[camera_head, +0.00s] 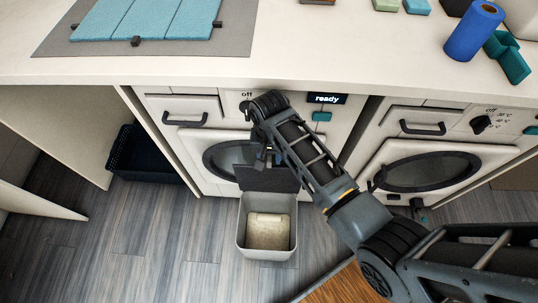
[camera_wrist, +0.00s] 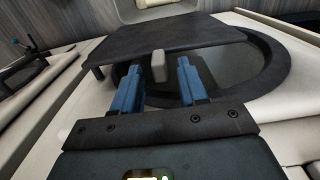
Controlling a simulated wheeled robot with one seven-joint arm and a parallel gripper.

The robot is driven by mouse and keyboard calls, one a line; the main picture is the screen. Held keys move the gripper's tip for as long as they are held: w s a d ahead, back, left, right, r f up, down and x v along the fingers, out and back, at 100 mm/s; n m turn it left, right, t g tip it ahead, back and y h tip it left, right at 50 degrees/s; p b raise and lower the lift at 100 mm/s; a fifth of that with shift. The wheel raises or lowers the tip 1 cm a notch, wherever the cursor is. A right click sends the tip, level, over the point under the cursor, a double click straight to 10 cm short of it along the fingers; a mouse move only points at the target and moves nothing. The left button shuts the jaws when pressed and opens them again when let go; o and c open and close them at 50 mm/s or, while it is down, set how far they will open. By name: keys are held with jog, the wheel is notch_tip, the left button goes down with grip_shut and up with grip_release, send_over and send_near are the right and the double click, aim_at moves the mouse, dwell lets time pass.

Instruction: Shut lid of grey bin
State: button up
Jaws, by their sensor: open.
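The grey bin (camera_head: 267,250) stands on the floor in front of the left washing machine. Its dark lid (camera_head: 268,180) is raised at the back, leaning up in front of the round machine door, so the bin is open. In the wrist view the lid (camera_wrist: 200,36) is a dark panel just past my gripper (camera_wrist: 160,66), with a small grey tab (camera_wrist: 158,66) on its near edge. My gripper's blue fingers are apart, one on each side of the tab. Whether they touch it I cannot tell. In the head view my gripper (camera_head: 262,160) is at the lid's top edge, partly hidden by my arm.
The left washing machine (camera_head: 180,135) is close behind the lid, its round door (camera_wrist: 268,65) beside my fingers. A dark basket (camera_head: 140,155) sits under the counter at left. Another washing machine (camera_head: 425,165) is at right. Floor in front of and left of the bin is clear.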

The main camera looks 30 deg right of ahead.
jog(key=shift+f, duration=0.25)
grip_shut()
dwell(0.6)
